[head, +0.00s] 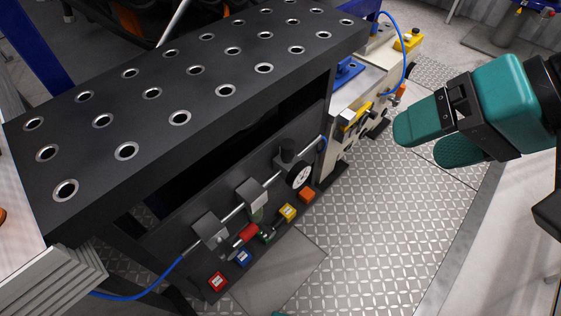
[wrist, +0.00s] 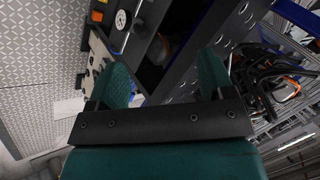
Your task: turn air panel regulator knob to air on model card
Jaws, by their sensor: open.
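The air panel (head: 180,240) is the dark face under the perforated black table. It carries a pipe with grey units, a red part (head: 248,234) and a round white gauge (head: 299,176). A dark round knob (head: 287,146) sits just above the gauge and looks like the regulator knob. The gauge also shows near the top of the wrist view (wrist: 123,19). My gripper (head: 418,146) is open and empty, to the right of the panel and well apart from it. Its two teal fingers are spread in the wrist view (wrist: 162,65). I cannot make out a model card.
Red (head: 217,281), blue (head: 243,257), yellow (head: 288,212) and orange (head: 307,195) blocks line the panel's lower edge. A cream machine (head: 368,85) with blue hose stands beyond the table. The patterned metal floor (head: 390,220) between panel and gripper is clear.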

